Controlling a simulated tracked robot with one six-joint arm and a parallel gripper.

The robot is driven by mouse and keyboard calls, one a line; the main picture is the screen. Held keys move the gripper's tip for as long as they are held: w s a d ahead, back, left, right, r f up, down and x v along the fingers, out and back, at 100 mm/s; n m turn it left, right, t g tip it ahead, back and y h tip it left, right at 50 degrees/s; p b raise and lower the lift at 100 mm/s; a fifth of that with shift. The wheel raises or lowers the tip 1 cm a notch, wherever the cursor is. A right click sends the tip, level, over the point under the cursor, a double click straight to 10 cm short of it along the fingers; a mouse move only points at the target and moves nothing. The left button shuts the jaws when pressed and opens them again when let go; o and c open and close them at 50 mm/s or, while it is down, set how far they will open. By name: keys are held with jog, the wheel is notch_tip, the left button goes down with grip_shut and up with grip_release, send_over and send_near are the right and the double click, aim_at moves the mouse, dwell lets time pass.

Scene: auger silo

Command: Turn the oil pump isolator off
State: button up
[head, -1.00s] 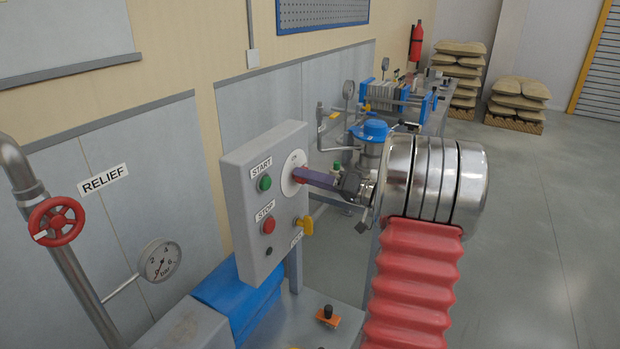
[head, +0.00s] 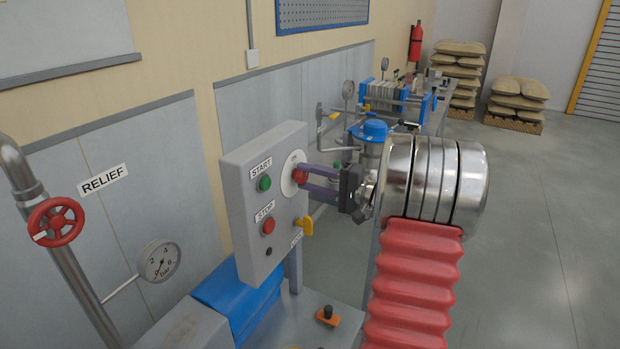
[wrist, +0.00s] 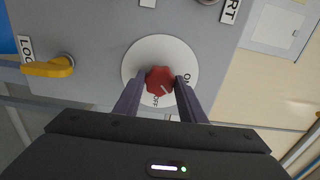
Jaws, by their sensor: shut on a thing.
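The isolator is a red knob (wrist: 160,79) on a round white plate (wrist: 137,56), set in the face of the grey control box (head: 240,185). In the wrist view the plate reads ON at the right and OFF at the bottom. A pale mark on the knob points down and slightly right, between the two words. My gripper (wrist: 160,84) is shut on the knob, one purple finger on each side. In the head view my gripper (head: 303,177) reaches the box from the right, and the fingers partly hide the knob and plate.
The box also carries a green START button (head: 264,183), a red STOP button (head: 268,225) and a yellow lock handle (head: 304,225) below the knob. A red relief wheel (head: 56,222) and a gauge (head: 160,261) stand at left.

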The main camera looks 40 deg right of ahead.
jog(key=m, duration=0.4)
jog(key=shift+s+d+f+m, duration=0.1)
jog(key=shift+f+m, duration=0.15)
jog(key=shift+m, duration=0.15)
jog(key=m, duration=0.4)
jog(key=shift+m, duration=0.4)
jog(key=o, duration=0.7)
jog(key=shift+c, duration=0.2)
jog(key=o, duration=0.4)
jog(key=shift+r, duration=0.15)
